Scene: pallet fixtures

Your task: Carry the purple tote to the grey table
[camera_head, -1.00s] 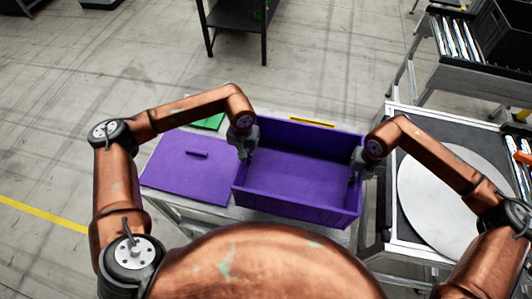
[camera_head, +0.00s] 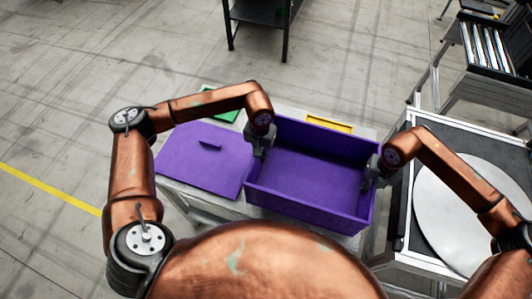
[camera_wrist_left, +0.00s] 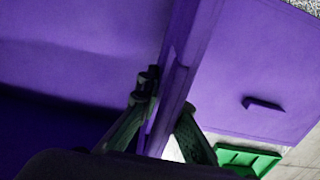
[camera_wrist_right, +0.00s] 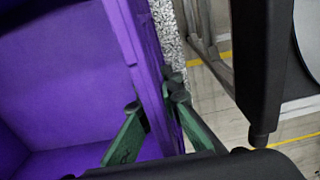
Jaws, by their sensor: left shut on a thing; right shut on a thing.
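The purple tote (camera_head: 312,178) is an open, empty box in front of me in the head view, over a light-topped table (camera_head: 200,205). My left gripper (camera_head: 262,145) is shut on the tote's left wall; the left wrist view shows its fingers (camera_wrist_left: 160,125) on either side of that wall (camera_wrist_left: 183,60). My right gripper (camera_head: 376,172) is shut on the right wall; its fingers (camera_wrist_right: 155,115) straddle the rim in the right wrist view. I cannot tell whether the tote's bottom touches the table. Which table is the grey one is not clear.
A stand with a round pale disc (camera_head: 465,210) is close on the right. A dark table (camera_head: 258,12) stands farther back, beyond open floor.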

